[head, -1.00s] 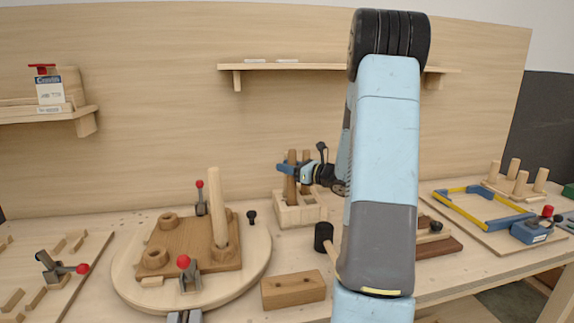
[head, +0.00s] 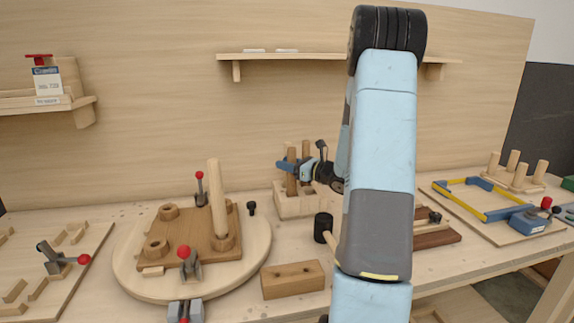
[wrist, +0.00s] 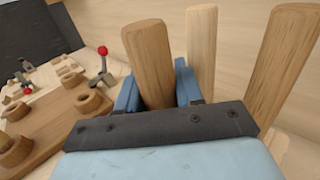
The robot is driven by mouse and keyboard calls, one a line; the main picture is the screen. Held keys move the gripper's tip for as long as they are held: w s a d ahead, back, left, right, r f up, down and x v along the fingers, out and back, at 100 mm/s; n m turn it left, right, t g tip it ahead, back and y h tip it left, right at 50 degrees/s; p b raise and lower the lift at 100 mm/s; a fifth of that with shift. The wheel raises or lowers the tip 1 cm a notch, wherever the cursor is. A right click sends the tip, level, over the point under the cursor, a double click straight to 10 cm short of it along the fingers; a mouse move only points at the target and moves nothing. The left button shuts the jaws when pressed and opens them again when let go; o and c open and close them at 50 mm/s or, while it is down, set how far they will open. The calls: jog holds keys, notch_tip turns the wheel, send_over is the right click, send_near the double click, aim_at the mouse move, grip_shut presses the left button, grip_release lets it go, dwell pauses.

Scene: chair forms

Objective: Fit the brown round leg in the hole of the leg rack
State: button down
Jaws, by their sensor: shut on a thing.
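The leg rack (head: 296,207) is a pale wooden block on the bench, right of the round board. My gripper (head: 291,166) is shut around a brown round leg (head: 291,183) at the rack. The leg looks upright in the head view. In the wrist view the held leg (wrist: 148,55) stands between my blue fingers (wrist: 155,90). Its lower end is hidden there by the gripper, so I cannot tell how deep it sits. Another brown leg (wrist: 288,70) stands beside it; it also shows in the head view (head: 306,150).
A pale round board (head: 130,270) carries a brown plate (head: 190,240) with collars, one upright pale leg (head: 216,195) and red-knobbed clamps. A wooden block (head: 293,281) and a black mallet (head: 323,227) lie in front of the rack. A shelf (head: 335,57) hangs above.

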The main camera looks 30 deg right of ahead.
jog(key=shift+f, duration=0.2)
dwell(0.4)
jog(key=c, duration=0.6)
grip_release()
jog(key=shift+c, duration=0.2)
jog(key=v, duration=1.4)
